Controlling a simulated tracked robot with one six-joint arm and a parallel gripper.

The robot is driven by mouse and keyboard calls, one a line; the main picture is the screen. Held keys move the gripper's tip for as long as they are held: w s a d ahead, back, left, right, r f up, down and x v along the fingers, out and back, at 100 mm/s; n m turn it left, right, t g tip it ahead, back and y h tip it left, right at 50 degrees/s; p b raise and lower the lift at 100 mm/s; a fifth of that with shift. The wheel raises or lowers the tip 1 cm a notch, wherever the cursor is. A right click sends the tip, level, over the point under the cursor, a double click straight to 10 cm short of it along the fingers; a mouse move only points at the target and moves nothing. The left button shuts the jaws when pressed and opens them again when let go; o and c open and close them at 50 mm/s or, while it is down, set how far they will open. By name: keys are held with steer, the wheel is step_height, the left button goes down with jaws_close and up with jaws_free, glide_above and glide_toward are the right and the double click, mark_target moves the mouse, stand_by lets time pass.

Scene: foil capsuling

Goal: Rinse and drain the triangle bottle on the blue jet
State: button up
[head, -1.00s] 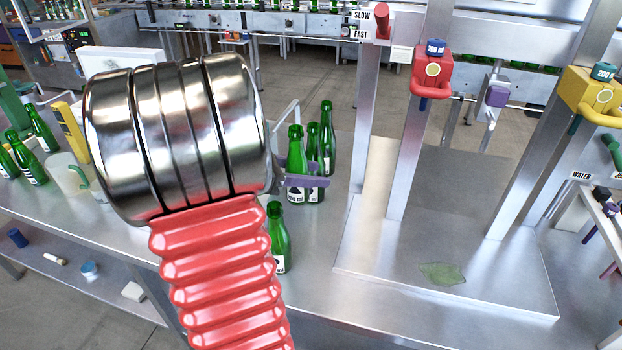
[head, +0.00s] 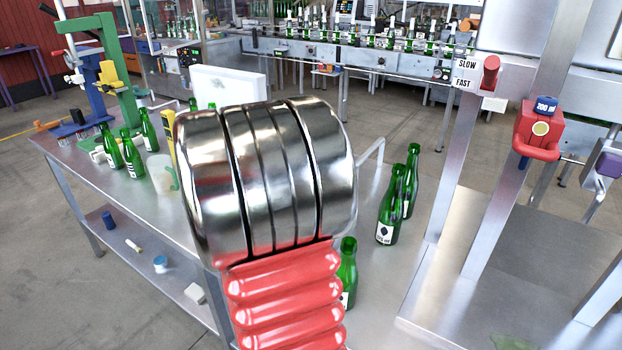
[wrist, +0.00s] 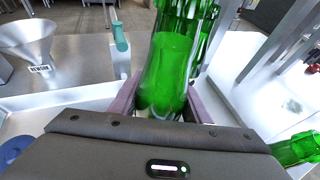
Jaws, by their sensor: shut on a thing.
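My gripper (wrist: 163,103), with purple fingers, is shut on a green bottle (wrist: 168,62) in the wrist view. The held bottle's label is hidden, so its mark cannot be read. In the head view my arm hides the gripper and this bottle. A green bottle with a diamond label (head: 386,233) stands upright on the table, with another green bottle (head: 411,180) behind it. One more green bottle (head: 348,270) stands partly behind my arm. I cannot pick out the blue jet for sure; a blue stand (head: 97,98) is at the far left.
Green bottles (head: 112,150) and a clear jug (head: 160,172) stand on the left of the table. A red dispenser (head: 538,130) hangs on a metal post at right. A REWORK funnel (wrist: 27,38) shows in the wrist view. A bottling line runs behind.

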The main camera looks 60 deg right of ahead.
steer(key=w+a+f+n+t, duration=0.2)
steer(key=w+a+n+t, duration=0.35)
steer(key=w+a, duration=0.55)
steer(key=w+a+f+n+t, duration=0.1)
steer(key=w+a+n+t, duration=0.5)
steer(key=w, duration=0.9)
steer(key=w+a+f+n+t+y, duration=0.2)
steer(key=a, duration=0.8)
steer(key=w+a+f+n+t+y, duration=0.2)
steer(key=w+a+n+t+y, duration=0.1)
steer(key=a, duration=0.7)
steer(key=w+a+f+n+t+y, duration=0.2)
steer(key=a+n+y, duration=0.1)
steer(key=a, duration=0.8)
steer(key=shift+w+f, duration=0.4)
steer(key=shift+s+n, duration=0.1)
steer(key=shift+n, duration=0.15)
